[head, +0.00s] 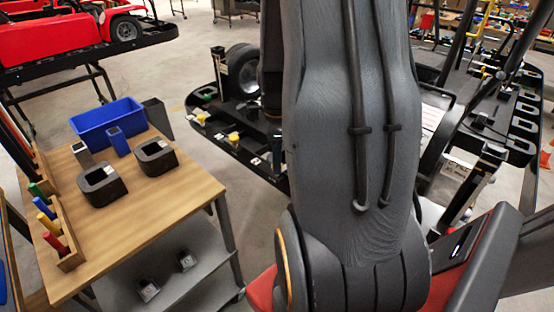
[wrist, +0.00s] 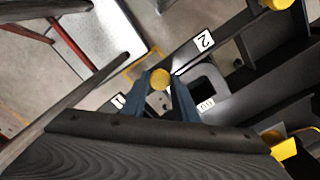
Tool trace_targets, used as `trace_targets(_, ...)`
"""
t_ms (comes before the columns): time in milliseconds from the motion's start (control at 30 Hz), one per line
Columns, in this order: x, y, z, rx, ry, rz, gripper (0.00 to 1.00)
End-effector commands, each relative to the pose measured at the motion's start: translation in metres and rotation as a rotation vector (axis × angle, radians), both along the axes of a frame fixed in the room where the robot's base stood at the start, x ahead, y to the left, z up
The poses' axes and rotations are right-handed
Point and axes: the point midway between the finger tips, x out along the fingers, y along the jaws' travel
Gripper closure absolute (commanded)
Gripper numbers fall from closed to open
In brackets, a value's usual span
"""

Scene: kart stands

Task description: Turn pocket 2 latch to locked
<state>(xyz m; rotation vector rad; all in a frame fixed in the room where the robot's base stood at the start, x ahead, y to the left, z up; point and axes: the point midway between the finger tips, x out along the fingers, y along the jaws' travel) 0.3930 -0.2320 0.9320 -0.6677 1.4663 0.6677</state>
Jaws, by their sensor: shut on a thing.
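In the wrist view my gripper (wrist: 161,75) is shut on a round yellow latch knob (wrist: 159,80), which sits between the two blue-grey fingertips. A white tag with a black "2" (wrist: 203,41) is on the dark rail just up and right of the knob. A pocket with a dark opening (wrist: 210,84) lies right of the fingers, with a small white label (wrist: 206,104) at its lower edge. Whether the latch stands at locked cannot be read. In the head view my arm hides the gripper and this knob.
Another yellow knob (wrist: 277,3) and a yellow part (wrist: 292,146) lie to the right in the wrist view. In the head view a wooden table (head: 175,193) with a blue bin (head: 107,119) and black holders (head: 101,184) stands at left. Open floor lies behind it.

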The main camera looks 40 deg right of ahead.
Motion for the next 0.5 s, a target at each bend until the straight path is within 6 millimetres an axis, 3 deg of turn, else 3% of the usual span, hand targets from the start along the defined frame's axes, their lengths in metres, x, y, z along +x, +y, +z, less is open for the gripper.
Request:
trace_targets(400, 0.001, -0.0014, 0.0014, -0.003, -0.003, -0.007, 0.96)
trace_targets(433, 0.001, -0.0014, 0.0014, -0.003, -0.003, -0.007, 0.71)
trace_targets(500, 0.0009, -0.0012, 0.0013, -0.003, -0.003, -0.007, 0.59)
